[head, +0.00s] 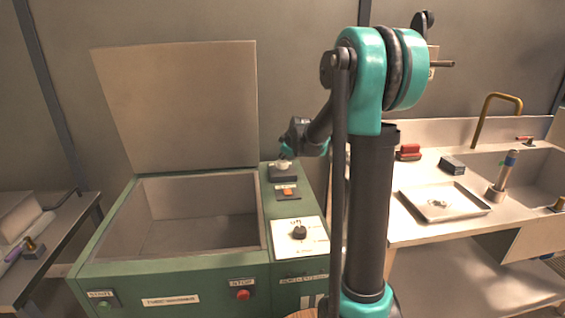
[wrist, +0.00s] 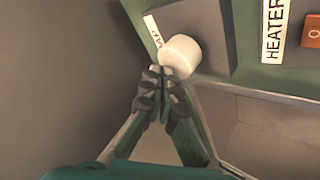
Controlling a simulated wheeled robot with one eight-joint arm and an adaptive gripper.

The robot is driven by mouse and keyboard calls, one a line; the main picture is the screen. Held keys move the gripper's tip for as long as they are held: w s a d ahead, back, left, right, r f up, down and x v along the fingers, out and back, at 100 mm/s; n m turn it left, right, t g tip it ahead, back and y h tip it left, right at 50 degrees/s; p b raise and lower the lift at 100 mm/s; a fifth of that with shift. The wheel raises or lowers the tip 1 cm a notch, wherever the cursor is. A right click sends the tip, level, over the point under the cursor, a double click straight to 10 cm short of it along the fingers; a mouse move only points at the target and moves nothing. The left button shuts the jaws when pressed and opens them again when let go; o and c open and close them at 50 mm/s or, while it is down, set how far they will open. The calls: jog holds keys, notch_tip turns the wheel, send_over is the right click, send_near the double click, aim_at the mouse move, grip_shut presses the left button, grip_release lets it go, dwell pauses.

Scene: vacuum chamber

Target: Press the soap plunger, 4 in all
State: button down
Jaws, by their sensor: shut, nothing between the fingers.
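The soap plunger is a white round knob (wrist: 183,53) on a dark grey block (wrist: 200,30) on the green machine's right-hand top panel. A white label beside the knob is partly covered; its visible letters look like "AP". In the head view the plunger (head: 282,166) shows small at the panel's far end, on its block (head: 284,176). My gripper (wrist: 164,76) is shut and empty, with its fingertips at the knob's near edge in the wrist view. I cannot tell whether they touch it. In the head view my gripper (head: 285,155) is just above the knob.
An orange switch (head: 287,192), labelled HEATER in the wrist view, and a dark dial (head: 298,231) lie nearer on the panel. The open lid (head: 180,100) stands left of the plunger, over an open tub (head: 190,215). A sink bench with a tray (head: 445,214) stands right.

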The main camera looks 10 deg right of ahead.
aim_at(283, 162)
jog(key=shift+f, duration=0.95)
dwell(0.9)
jog(key=shift+r, duration=1.4)
jog(key=shift+r, duration=2.55)
